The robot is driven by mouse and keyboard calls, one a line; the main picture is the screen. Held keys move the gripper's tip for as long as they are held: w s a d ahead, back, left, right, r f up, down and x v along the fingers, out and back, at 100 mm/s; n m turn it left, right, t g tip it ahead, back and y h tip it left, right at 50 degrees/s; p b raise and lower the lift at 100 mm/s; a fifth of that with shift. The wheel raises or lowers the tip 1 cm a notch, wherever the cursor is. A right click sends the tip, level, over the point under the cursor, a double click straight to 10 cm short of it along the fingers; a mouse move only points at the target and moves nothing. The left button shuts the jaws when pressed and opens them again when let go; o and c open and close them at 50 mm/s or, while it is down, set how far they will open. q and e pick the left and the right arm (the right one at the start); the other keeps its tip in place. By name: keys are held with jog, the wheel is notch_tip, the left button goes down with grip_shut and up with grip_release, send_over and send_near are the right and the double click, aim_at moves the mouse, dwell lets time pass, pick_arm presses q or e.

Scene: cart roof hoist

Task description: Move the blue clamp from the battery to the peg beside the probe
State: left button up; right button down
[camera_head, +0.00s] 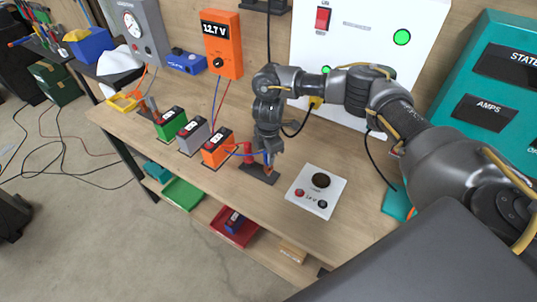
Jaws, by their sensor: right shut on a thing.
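My right gripper (267,165) points down over a small dark base (256,175) on the bench, just right of the orange battery (217,147). It is shut on the blue clamp (266,158), of which only a little shows between the fingers. A red upright piece (248,151) stands beside it on the left and may be the probe. The peg is hidden or too small to tell apart, so I cannot tell whether the clamp touches it. Grey (194,136) and green (170,122) batteries stand farther left. My left gripper is out of view.
An orange meter (222,45) reading 12.7 V hangs on the back panel, with red and blue leads. A white control box (316,191) lies right of the base. Red (234,227) and green (184,193) trays are on the lower shelf. Bare wood (285,232) lies in front.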

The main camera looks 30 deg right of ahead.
jog(key=shift+f+b, duration=0.65)
jog(key=shift+f, duration=0.65)
jog(key=c, duration=1.2)
grip_release()
notch_tip(320, 180, up, 11)
jog(key=shift+f+b, duration=0.1)
jog(key=shift+b, duration=0.4)
